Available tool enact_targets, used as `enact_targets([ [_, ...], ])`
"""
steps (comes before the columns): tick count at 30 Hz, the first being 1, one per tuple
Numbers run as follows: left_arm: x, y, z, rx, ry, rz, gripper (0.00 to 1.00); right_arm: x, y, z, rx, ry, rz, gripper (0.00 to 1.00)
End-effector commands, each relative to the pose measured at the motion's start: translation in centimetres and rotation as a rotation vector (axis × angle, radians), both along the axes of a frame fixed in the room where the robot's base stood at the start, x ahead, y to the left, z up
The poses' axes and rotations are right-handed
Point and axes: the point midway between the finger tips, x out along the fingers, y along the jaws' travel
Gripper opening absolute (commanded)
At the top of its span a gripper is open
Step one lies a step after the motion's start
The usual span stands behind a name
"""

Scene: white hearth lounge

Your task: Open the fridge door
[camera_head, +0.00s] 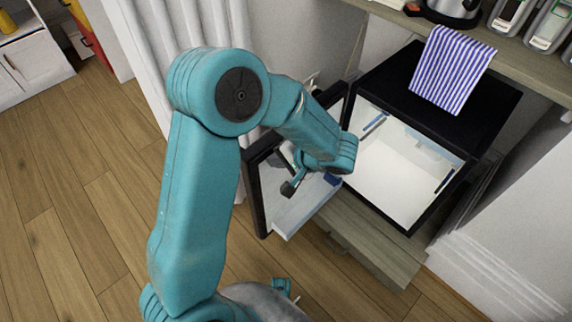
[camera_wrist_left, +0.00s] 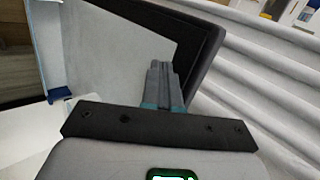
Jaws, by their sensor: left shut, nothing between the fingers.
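The small black fridge (camera_head: 487,115) stands below a counter, and its white interior faces me. Its door (camera_head: 258,202) is swung wide open to the left, with a black frame and a white inner side with a shelf. My left arm reaches over the doorway, and my left gripper (camera_head: 291,187) is at the inner side of the door. In the left wrist view the gripper (camera_wrist_left: 160,70) has its fingers together with nothing between them, in front of the door's inner panel (camera_wrist_left: 110,45) near its black edge. I cannot tell whether it touches the door.
A blue-striped towel (camera_head: 452,70) lies over the fridge top. A counter (camera_head: 535,70) with a kettle and containers is above. A white ribbed radiator or curtain (camera_head: 150,60) stands behind the door. A wooden stand (camera_head: 375,250) is under the fridge. Wood floor at left is clear.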

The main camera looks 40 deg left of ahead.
Motion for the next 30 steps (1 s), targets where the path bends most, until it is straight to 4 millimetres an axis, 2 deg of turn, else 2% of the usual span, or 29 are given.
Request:
enact_targets([
  [7, 0.0, -0.1, 0.1, 0.000, 0.000, 0.000, 0.00, 0.0, 0.0, 0.1, 0.000, 0.000, 0.000, 0.99],
  [11, 0.2, -0.9, 1.1, 0.001, -0.002, -0.001, 0.00, 0.0, 0.0, 0.5, 0.000, 0.000, 0.000, 0.99],
  [24, 1.0, -9.0, 8.6, -0.001, -0.004, -0.002, 0.00, 0.0, 0.0, 3.5, 0.000, 0.000, 0.000, 0.99],
  [30, 1.2, -11.3, 10.6, 0.000, -0.001, -0.002, 0.00, 0.0, 0.0, 4.1, 0.000, 0.000, 0.000, 0.99],
])
